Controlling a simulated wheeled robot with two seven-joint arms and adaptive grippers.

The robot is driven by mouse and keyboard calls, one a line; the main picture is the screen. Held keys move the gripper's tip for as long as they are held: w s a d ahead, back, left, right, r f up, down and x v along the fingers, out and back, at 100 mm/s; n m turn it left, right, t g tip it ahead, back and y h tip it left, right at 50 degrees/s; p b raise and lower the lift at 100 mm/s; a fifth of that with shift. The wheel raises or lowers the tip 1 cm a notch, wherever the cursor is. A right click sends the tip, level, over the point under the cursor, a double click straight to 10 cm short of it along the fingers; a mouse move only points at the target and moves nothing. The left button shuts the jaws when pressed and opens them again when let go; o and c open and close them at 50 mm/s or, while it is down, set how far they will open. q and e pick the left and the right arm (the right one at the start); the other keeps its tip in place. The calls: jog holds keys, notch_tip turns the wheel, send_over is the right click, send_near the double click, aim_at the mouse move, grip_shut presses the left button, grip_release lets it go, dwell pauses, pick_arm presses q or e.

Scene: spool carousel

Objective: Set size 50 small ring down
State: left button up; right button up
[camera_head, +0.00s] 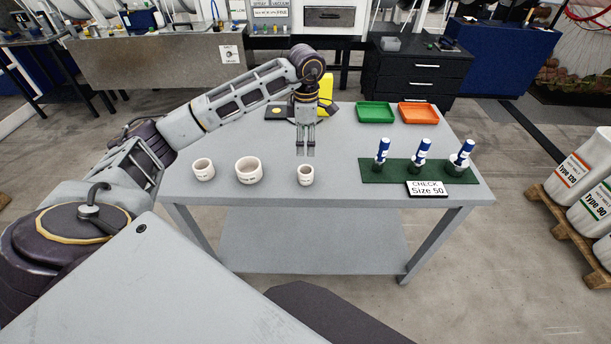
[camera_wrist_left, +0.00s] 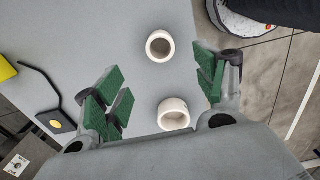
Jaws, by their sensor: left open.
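Three white rings stand on the grey table (camera_head: 235,233): one at the left (camera_head: 203,170), a wider one in the middle (camera_head: 249,171), and the smallest, narrow one (camera_head: 306,176) at the right. My left gripper (camera_head: 306,152) points down just behind the small ring in the head view, open and empty, apart from it. In the left wrist view, the open green-padded fingers of my left gripper (camera_wrist_left: 158,88) are spread wide. Two white rings show there, an upper one (camera_wrist_left: 160,46) and a lower one (camera_wrist_left: 173,115). My right gripper is not in view.
A green mat (camera_head: 372,171) with several blue-and-white upright pieces stands at right, with a "CHECK Size 50" sign (camera_head: 428,189) in front. Green (camera_head: 375,112) and orange (camera_head: 418,113) trays lie at the back right. A yellow object (camera_head: 326,86) stands behind my left gripper.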

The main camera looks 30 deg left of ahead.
pick_arm(q)
jog(key=p, duration=0.1)
send_over(306, 170)
jog(key=s+d, duration=0.1)
jog(key=s, duration=0.1)
jog(key=shift+w+f, duration=0.2)
jog(key=shift+f, duration=3.75)
jog(key=shift+f+p, duration=0.75)
jog(key=shift+f, duration=1.85)
jog(key=c, duration=1.2)
notch_tip(306, 170, up, 10)
jog(key=b, duration=0.1)
jog(key=shift+b, duration=0.4)
